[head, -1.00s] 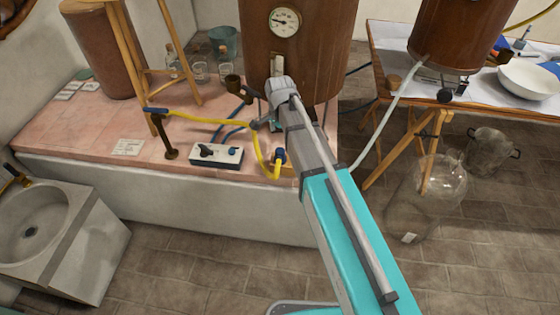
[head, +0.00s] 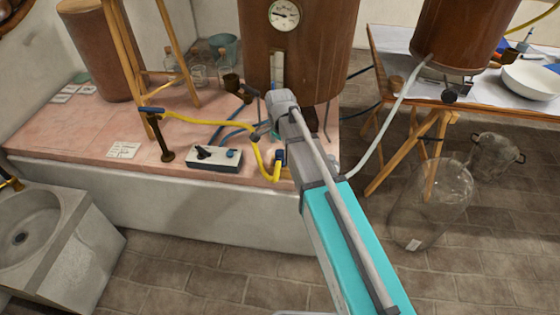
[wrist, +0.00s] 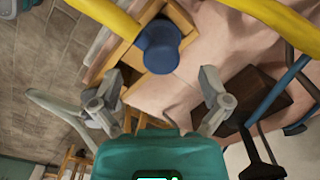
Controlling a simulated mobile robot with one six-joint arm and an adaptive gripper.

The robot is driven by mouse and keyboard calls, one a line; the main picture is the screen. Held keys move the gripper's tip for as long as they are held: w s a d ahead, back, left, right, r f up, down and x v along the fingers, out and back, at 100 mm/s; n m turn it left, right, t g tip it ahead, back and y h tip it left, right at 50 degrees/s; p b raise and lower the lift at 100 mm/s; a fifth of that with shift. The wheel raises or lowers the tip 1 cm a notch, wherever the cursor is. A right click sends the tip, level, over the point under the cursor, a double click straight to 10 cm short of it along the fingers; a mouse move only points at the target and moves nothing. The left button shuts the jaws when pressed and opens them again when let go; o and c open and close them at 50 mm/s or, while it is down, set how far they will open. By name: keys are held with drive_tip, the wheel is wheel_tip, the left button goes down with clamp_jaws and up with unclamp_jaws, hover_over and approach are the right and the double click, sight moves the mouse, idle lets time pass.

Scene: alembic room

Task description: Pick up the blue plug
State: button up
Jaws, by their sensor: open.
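The blue plug (head: 280,157) sits near the front edge of the pink counter, beside the curved end of the yellow hose (head: 256,158). In the wrist view the blue plug (wrist: 160,50) shows as a round blue knob on a small wooden holder (wrist: 181,20). My gripper (wrist: 161,80) is open, with one finger on each side of the picture below the plug and nothing between them. The fingers look apart from the plug. In the head view my arm hides most of my gripper.
A white control box (head: 215,158) with a dark lever stands left of the plug. A large brown vessel (head: 300,55) stands behind my arm. A brass stand (head: 160,138) carries the hose's far end. A glass jar (head: 430,205) stands on the floor at right.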

sight(279, 153)
drive_tip(key=shift+f+b, duration=2.6)
drive_tip(key=shift+b, duration=0.05)
drive_tip(key=c, duration=1.3)
drive_tip(key=shift+r, duration=0.2)
wheel_tip(279, 153, up, 2)
drive_tip(key=p, duration=0.2)
drive_tip(key=shift+r+p, duration=0.1)
drive_tip(key=shift+p, duration=0.2)
drive_tip(key=s+d+r+p, duration=0.1)
drive_tip(key=s+r+p, duration=0.2)
drive_tip(key=s, duration=0.1)
drive_tip(key=s+d+r+p, duration=0.1)
drive_tip(key=s+r+p, duration=0.3)
drive_tip(key=s, duration=0.1)
drive_tip(key=s+d+r+p, duration=0.2)
drive_tip(key=s+r+p, duration=0.1)
drive_tip(key=s, duration=0.1)
drive_tip(key=shift+s+r, duration=0.25)
